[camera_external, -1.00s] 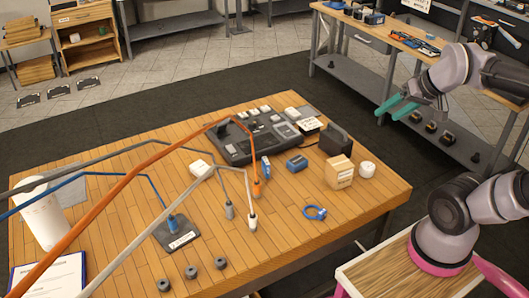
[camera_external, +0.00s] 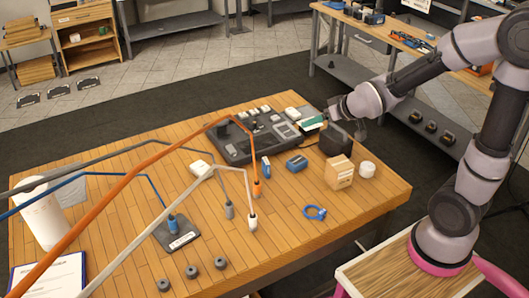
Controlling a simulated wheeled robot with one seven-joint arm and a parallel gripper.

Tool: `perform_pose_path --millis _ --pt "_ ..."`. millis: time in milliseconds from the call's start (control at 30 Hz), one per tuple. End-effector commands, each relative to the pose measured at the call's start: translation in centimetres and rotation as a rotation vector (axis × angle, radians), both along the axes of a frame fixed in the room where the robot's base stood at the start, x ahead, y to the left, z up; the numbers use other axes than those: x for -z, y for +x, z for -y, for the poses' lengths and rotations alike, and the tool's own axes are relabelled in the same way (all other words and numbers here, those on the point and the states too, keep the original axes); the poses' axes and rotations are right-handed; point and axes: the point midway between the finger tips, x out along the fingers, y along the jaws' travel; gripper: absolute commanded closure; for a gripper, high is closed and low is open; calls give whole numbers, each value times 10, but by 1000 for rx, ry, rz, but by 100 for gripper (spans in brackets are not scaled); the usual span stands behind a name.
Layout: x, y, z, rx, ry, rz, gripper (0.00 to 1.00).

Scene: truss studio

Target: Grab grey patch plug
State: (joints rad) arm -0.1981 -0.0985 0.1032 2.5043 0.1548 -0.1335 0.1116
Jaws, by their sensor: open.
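The grey patch plug (camera_external: 229,210) stands on the wooden table on the end of a grey cable. A white plug (camera_external: 252,222) is close on its right, and an orange plug (camera_external: 257,188) is a little further back. A blue plug (camera_external: 172,224) stands on a dark plate to the left. My gripper (camera_external: 312,122) is open above the table's back right, near the right end of the black console. Its green fingers are partly seen. It is well behind and to the right of the grey plug, not touching it.
Slack cables arch over the table's left half. The black console (camera_external: 240,142) lies at the back. The front right is clear.

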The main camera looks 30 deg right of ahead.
Motion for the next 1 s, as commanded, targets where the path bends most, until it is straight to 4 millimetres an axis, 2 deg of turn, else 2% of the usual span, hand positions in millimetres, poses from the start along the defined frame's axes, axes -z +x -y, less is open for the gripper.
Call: perform_pose_path --millis 33,233,367,500,633,800,867,1000 --pt "21 9 -17 -45 -14 13 32" --pt "82 27 -84 -217 -34 128 32" --pt "123 22 -128 -331 -28 199 32" --pt "162 3 -169 -447 -8 271 32" --pt "187 -17 -195 -526 15 320 32" --pt "200 -31 -211 -574 33 356 32" --pt "203 -30 -215 -579 35 360 32" --pt "210 -15 -229 -580 36 364 32"
